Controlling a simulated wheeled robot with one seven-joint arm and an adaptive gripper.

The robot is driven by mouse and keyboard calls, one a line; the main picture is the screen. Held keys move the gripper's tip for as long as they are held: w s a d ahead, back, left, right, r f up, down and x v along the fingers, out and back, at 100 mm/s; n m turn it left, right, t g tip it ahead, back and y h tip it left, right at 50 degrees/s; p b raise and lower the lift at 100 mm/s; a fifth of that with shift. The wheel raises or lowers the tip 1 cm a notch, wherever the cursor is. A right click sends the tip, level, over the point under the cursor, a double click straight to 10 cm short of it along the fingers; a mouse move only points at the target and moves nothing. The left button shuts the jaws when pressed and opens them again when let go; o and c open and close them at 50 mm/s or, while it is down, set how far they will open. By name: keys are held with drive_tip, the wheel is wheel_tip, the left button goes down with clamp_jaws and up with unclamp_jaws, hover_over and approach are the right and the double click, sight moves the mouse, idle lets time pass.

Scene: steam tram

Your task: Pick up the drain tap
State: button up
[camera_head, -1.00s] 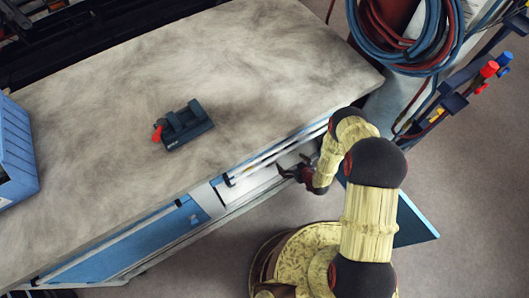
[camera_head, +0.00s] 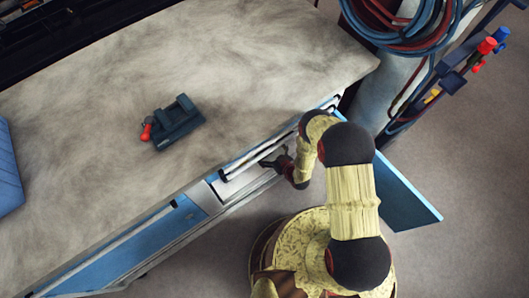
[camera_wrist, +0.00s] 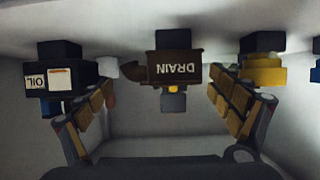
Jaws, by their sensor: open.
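The drain tap (camera_wrist: 174,68) shows in the wrist view as a brown body with upside-down DRAIN lettering, a spout to the left and a small grey and yellow part below. My gripper (camera_wrist: 162,92) is open, with one finger to the left of the tap and the other to the right; it appears not to be gripping it. In the head view my gripper (camera_head: 276,162) reaches into the open front of the bench cabinet. The drain tap cannot be made out in the head view.
A black OIL-labelled part (camera_wrist: 62,80) is left of the tap, and a yellow part (camera_wrist: 262,70) is right. The cabinet's blue door (camera_head: 402,195) stands open beside my arm. A dark tool with a red end (camera_head: 174,123) lies on the bench top (camera_head: 260,70).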

drive_tip(key=shift+w+a+f, duration=0.2)
drive_tip(key=shift+w, duration=0.1)
drive_tip(key=shift+c, duration=0.9)
drive_tip(key=shift+w+r, duration=0.1)
drive_tip(key=c, duration=1.7)
